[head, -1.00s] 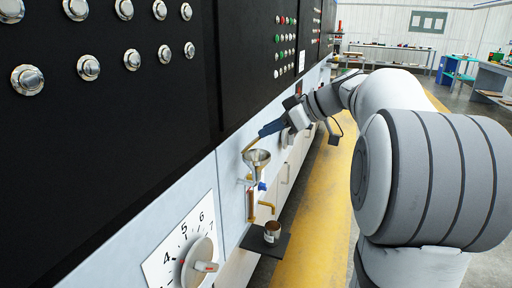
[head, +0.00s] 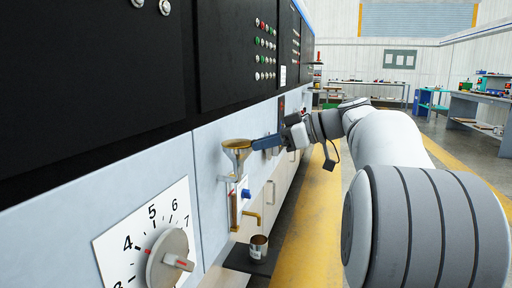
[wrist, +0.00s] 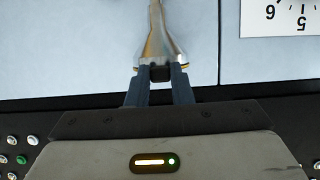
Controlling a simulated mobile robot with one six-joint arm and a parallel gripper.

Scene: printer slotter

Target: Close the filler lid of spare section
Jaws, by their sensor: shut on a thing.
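The metal filler funnel (head: 237,158) stands on the pale wall panel, above a sight tube. Its brass-coloured lid (head: 236,144) lies about flat across the funnel's mouth; I cannot tell whether it is fully seated. My gripper (head: 256,144) is at the right edge of the lid, with its blue fingers almost level. In the wrist view my gripper (wrist: 160,74) is shut on a small dark piece at the rim of the funnel (wrist: 157,42), seemingly the lid's tab. The lid itself is mostly hidden there.
A blue valve handle (head: 246,193) and a brass spout (head: 252,218) are below the funnel. A metal can (head: 258,247) stands on a dark shelf (head: 245,262). A numbered dial (head: 168,258) is at the lower left. The yellow-striped floor at right is clear.

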